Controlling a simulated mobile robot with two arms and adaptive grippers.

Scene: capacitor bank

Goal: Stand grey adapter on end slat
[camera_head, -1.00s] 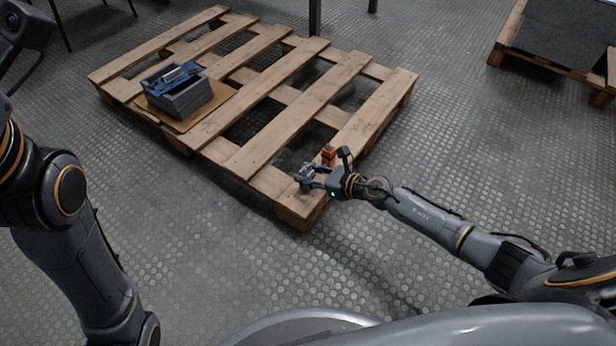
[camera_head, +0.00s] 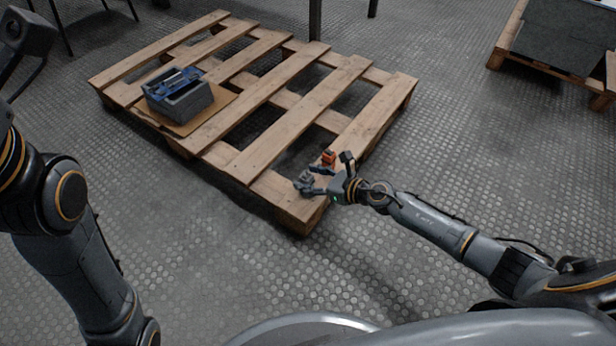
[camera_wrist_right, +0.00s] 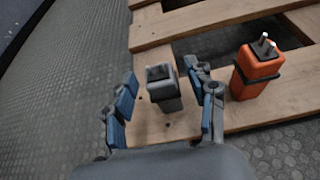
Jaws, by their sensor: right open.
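The grey adapter (camera_wrist_right: 163,88) stands on the end slat (camera_wrist_right: 185,126) of the wooden pallet, its dark square socket facing up in the right wrist view. In the head view the adapter (camera_head: 305,181) is small, at the near corner of the pallet. My right gripper (camera_wrist_right: 165,98) is open, with its blue-padded fingers on either side of the adapter and a gap showing at each side. In the head view the right gripper (camera_head: 322,180) is just right of the adapter. My left gripper is not clearly shown; only my left arm is at the left edge.
An orange block with two metal pins (camera_wrist_right: 258,68) stands on the same slat, close to the right finger; it also shows in the head view (camera_head: 328,158). A grey-blue box (camera_head: 180,97) sits on cardboard at the pallet's far left. Gaps lie between slats.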

